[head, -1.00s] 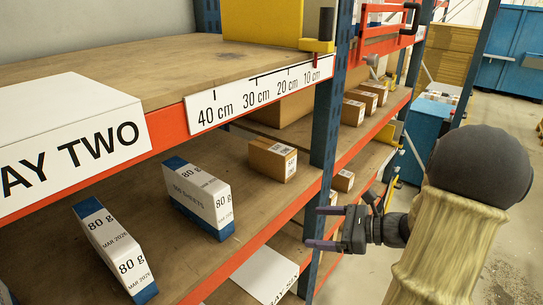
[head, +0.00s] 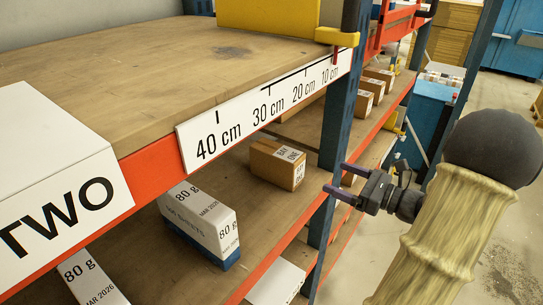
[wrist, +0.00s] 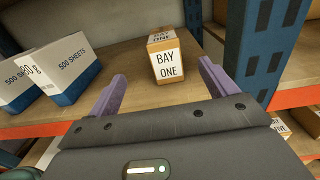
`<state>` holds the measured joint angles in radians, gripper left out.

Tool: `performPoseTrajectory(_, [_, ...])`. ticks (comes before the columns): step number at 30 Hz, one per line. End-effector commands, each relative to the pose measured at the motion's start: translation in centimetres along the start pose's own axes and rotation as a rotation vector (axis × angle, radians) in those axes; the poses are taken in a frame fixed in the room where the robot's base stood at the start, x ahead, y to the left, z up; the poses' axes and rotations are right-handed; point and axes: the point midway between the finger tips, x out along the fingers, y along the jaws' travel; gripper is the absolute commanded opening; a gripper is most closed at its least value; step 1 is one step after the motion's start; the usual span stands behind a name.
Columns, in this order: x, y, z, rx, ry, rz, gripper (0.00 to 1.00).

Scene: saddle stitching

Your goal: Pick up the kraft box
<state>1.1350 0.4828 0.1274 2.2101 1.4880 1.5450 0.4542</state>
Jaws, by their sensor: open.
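The kraft box (head: 277,164) is a small brown carton with white "BAY ONE" labels. It stands on the wooden middle shelf (head: 240,195), left of a blue upright. My gripper (head: 344,182) is open and empty, outside the shelf front to the right of the box, by the upright. In the wrist view the kraft box (wrist: 167,58) stands ahead, beyond and between the two purple fingers (wrist: 160,90), apart from them. Its front label faces me.
White-and-blue paper packs (head: 200,220) stand left of the box. The blue upright (head: 337,125) rises close to my gripper. An orange beam edges the shelf above, with a centimetre scale (head: 265,110). More brown boxes (head: 365,100) stand beyond the upright.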

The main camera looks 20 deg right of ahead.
Motion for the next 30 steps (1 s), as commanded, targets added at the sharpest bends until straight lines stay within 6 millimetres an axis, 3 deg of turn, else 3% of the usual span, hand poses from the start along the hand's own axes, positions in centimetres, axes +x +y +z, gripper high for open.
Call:
performPoseTrajectory(14, [0.3,0.0,0.1,0.001,-0.001,0.000,0.85])
performPoseTrajectory(30, [9.1,0.0,0.3,0.003,-0.001,0.003,0.85])
